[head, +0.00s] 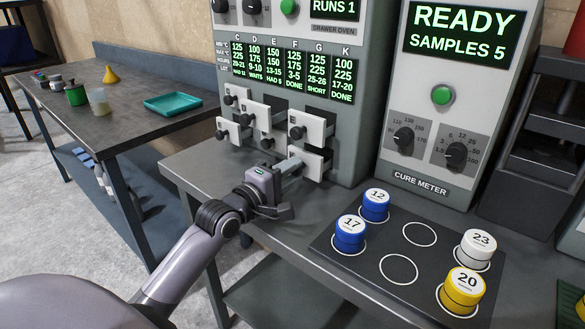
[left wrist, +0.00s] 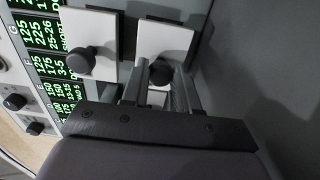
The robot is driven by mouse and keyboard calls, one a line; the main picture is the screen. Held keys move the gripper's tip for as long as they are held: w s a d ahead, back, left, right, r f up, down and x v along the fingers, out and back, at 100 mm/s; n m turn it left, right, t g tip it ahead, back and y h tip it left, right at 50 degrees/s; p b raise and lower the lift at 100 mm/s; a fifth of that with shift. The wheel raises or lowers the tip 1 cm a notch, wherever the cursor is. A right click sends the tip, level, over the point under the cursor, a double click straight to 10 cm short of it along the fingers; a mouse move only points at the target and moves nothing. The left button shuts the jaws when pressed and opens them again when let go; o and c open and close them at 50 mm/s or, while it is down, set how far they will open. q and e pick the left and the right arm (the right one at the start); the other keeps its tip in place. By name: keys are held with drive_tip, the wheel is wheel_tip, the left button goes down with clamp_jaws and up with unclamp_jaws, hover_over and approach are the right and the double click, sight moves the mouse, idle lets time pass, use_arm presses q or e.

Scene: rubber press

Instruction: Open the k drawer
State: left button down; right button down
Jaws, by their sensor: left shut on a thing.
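The drawer oven (head: 345,90) has two rows of white drawers with dark knobs under its green display, whose last column is headed K. My left gripper (head: 289,166) is at the lower right drawer (head: 314,166), which I take for the k drawer; no letter on its front is readable. In the left wrist view, my fingers (left wrist: 162,80) are shut on its dark knob (left wrist: 160,71), below its white front (left wrist: 166,40). The upper right drawer (head: 311,127) stands out from the oven, with a dark gap behind it. My right gripper is not in view.
The cure meter (head: 440,120) stands right of the oven. In front is a dark mat (head: 370,267) with blue, white and yellow sample pots and empty rings. A side table (head: 130,125) at left holds a teal tray (head: 172,103). Neighbouring knobs are close to my gripper.

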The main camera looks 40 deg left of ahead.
use_arm(q)
drive_tip(key=c, duration=0.9)
unclamp_jaws()
drive_tip(key=shift+o, duration=0.2)
drive_tip(key=shift+s+a, duration=0.15)
drive_tip(key=shift+s, duration=1.6)
drive_tip(key=shift+s+a, duration=0.15)
drive_tip(key=shift+s, duration=1.6)
